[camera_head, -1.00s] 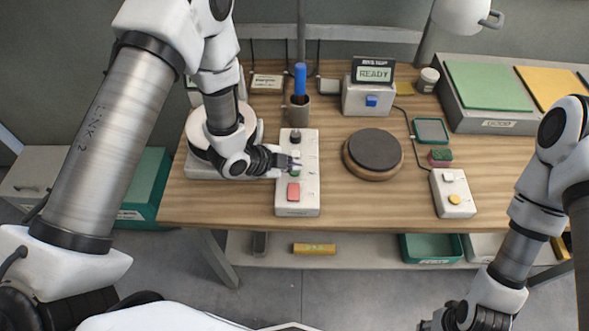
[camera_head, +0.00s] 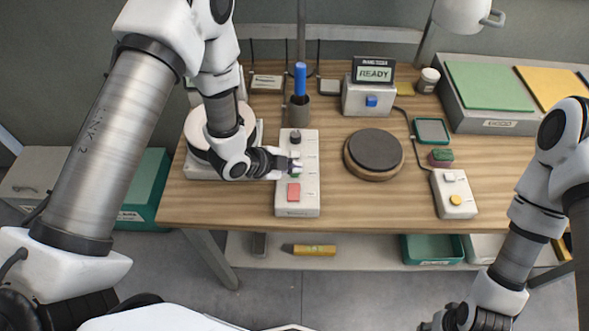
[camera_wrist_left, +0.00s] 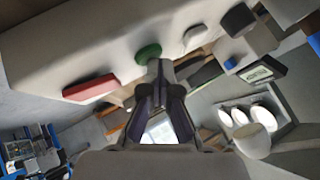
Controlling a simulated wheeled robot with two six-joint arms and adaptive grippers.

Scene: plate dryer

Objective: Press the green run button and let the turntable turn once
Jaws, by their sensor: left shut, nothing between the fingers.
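The white control panel (camera_head: 297,206) lies on the wooden table with a red button (camera_head: 293,192) and a black knob (camera_head: 295,137). My left gripper (camera_head: 294,165) is shut and empty, over the panel's middle from the left. It mostly hides the green button in the head view. In the left wrist view the green button (camera_wrist_left: 149,52) is right at my fingertips (camera_wrist_left: 158,68); I cannot tell whether they touch or press it. The dark round turntable (camera_head: 375,150) sits right of the panel. A display (camera_head: 373,74) reads READY. My right gripper (camera_head: 438,322) is barely visible at the bottom edge.
A cup (camera_head: 299,112) with a blue-handled tool stands behind the panel. A white box with a yellow button (camera_head: 455,199) is at the right. A white round device (camera_head: 196,166) is beside my left forearm. Bare table lies in front of the turntable.

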